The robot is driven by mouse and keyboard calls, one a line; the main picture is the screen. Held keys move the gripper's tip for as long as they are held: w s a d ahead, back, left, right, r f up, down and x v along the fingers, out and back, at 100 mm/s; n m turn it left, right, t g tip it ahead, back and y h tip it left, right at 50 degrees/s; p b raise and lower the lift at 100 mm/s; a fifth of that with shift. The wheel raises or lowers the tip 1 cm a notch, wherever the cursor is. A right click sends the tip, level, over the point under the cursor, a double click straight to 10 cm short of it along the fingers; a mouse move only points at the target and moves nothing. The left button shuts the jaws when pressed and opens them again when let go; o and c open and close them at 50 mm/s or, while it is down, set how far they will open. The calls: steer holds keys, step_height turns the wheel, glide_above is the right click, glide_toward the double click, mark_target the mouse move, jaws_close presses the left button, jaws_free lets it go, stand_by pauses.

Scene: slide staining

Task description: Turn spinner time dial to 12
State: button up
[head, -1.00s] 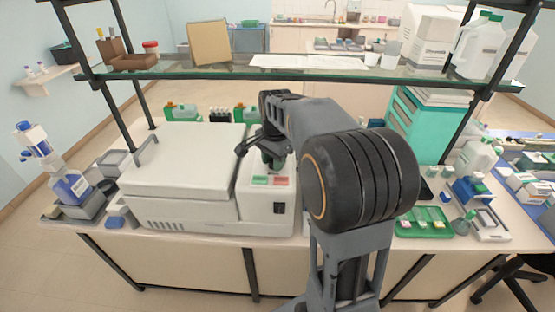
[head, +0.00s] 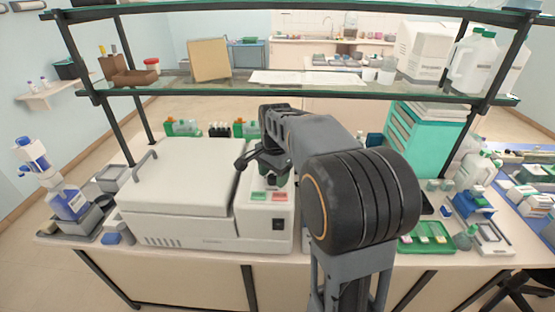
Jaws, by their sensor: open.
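The spinner (head: 178,180) is a white box-shaped machine with a grey-white lid and a handle at its left, standing on the left half of the bench. My gripper (head: 258,168) is over the rear part of this panel, just above the labels, and is open. The time dial cannot be made out; my gripper and arm cover that part of the panel. I cannot tell whether the fingers touch anything.
A glass shelf (head: 300,92) on dark posts spans above the bench, with jugs and a box at right. Green-capped bottles (head: 182,128) stand behind the spinner. A green tray (head: 425,238) and teal drawers (head: 420,140) are at right. A bottle stand (head: 70,205) is at left.

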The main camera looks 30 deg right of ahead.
step_height(320, 180, up, 13)
steer(key=shift+s, duration=0.35)
stand_by(0.6)
steer(key=n+t, duration=0.1)
steer(key=n, duration=0.5)
glide_above(274, 179)
step_height(274, 179, down, 6)
steer(key=shift+a+r, duration=0.1)
steer(key=s+a+f+n, duration=0.1)
steer(key=s, duration=0.1)
steer(key=s+a+f+n+t, duration=0.1)
steer(key=s+f+n, duration=0.1)
steer(key=s, duration=0.1)
steer(key=s+a+f+n, duration=0.2)
steer(key=shift+s+f+t+h, duration=0.25)
steer(key=shift+s+t+h, duration=0.05)
steer(key=shift+s, duration=0.05)
steer(key=s+a+f+n+t, duration=0.1)
steer(key=s+a+f+n, duration=0.1)
steer(key=s, duration=0.5)
steer(key=shift+s+a+f+n+t, duration=0.2)
steer(key=shift+a+n+t, duration=0.15)
steer(key=shift+a, duration=0.35)
steer(key=shift+c, duration=0.2)
